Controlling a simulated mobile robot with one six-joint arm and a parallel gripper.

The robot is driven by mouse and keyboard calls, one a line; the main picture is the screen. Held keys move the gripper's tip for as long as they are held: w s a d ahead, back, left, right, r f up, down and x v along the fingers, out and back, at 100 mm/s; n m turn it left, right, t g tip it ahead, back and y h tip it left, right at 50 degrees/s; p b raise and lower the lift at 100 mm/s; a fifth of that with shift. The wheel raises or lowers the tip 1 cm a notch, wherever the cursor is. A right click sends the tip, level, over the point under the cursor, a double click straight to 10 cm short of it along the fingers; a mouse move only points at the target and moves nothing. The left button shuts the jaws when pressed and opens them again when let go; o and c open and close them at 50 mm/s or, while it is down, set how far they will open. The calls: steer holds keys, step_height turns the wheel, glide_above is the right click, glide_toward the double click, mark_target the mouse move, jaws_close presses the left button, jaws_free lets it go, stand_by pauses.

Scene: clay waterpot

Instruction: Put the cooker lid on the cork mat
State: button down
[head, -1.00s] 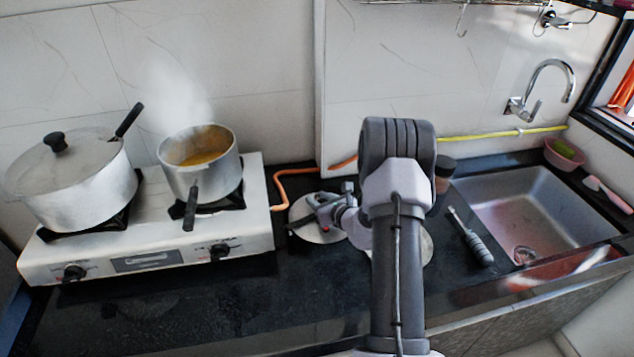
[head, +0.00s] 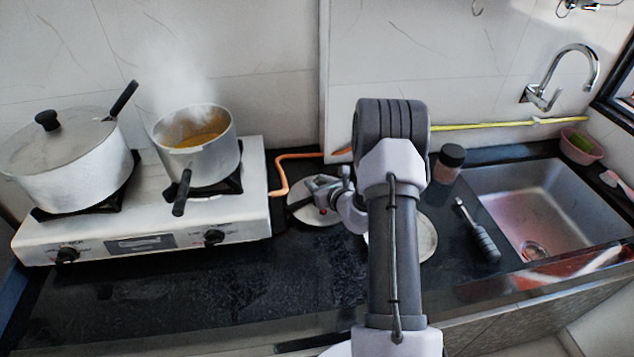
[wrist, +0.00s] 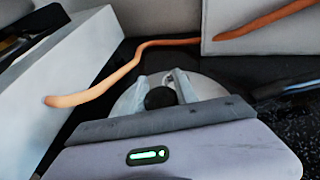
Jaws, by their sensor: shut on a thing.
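The cooker lid (head: 297,208) is a pale metal disc on the dark counter, just right of the stove. It also shows in the wrist view (wrist: 128,103), with a black knob (wrist: 160,97) on top. My gripper (head: 325,197) is over the lid and shut on it at the knob; in the wrist view its fingers (wrist: 172,88) are beside the knob. The lid looks low at the counter; I cannot tell whether it touches. A pale round flat thing (head: 428,238), perhaps the cork mat, lies to the right, mostly hidden behind my arm.
A white stove (head: 150,238) stands left with a lidded pot (head: 75,185) and a steaming saucepan (head: 205,160). An orange hose (head: 283,178) runs behind the lid. A jar (head: 448,163), a dark-handled tool (head: 483,242) and the sink (head: 545,210) are right. The front counter is clear.

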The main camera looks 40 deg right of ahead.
steer(key=shift+w+f, duration=0.1)
steer(key=shift+f, duration=0.05)
steer(key=c, duration=0.9)
jaws_free()
steer(key=shift+c, duration=0.2)
